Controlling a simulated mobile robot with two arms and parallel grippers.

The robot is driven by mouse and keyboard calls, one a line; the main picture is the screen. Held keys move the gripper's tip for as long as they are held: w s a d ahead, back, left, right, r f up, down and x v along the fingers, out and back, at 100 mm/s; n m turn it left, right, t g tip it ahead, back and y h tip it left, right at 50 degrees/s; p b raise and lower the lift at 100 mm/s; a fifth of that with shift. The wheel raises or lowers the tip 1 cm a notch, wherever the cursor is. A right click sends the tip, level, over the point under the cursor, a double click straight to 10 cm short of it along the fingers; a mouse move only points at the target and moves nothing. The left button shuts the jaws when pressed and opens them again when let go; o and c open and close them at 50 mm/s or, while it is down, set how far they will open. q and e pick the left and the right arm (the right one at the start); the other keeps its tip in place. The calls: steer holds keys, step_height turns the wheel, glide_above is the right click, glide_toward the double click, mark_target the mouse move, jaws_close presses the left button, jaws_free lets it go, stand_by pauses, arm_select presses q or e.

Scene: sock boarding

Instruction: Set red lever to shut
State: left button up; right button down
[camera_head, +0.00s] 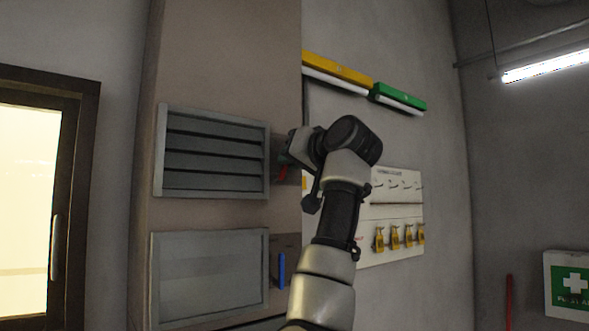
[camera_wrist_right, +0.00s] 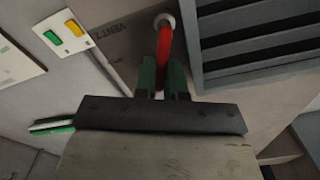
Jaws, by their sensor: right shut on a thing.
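The red lever (camera_wrist_right: 165,47) runs down from a round pale pivot in the right wrist view. My right gripper (camera_wrist_right: 163,72) has its two green fingers on either side of the lever and is shut on it. In the head view a small part of the red lever (camera_head: 283,172) shows beside the louvred vent (camera_head: 267,160); my right gripper (camera_head: 287,155) and wrist cover most of it. The vent's slats look open in the head view, with dark gaps between them. My left gripper is in neither view.
A blue lever (camera_head: 281,270) hangs beside a lower closed-looking panel (camera_head: 210,275). A board with yellow padlocks (camera_head: 395,238) is on the wall behind my right arm. A plate with green and yellow buttons (camera_wrist_right: 70,33) is near the lever. A door stands at the left.

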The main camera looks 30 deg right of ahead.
steer(key=shift+a+r+n+b, duration=0.1)
steer(key=shift+a+n+b, duration=0.25)
steer(key=shift+n, duration=0.8)
steer(key=shift+a+r+n+b, duration=0.15)
steer(key=shift+a+n, duration=0.25)
steer(key=shift+n, duration=0.75)
steer(key=shift+s, duration=0.1)
steer(key=c, duration=1.2)
jaws_free()
steer(key=shift+s+f+b, duration=0.15)
steer(key=shift+s+b, duration=0.1)
steer(key=shift+b, duration=0.05)
steer(key=s+b, duration=0.5)
steer(key=s, duration=0.5)
steer(key=shift+d, duration=0.35)
steer(key=shift+s, duration=0.1)
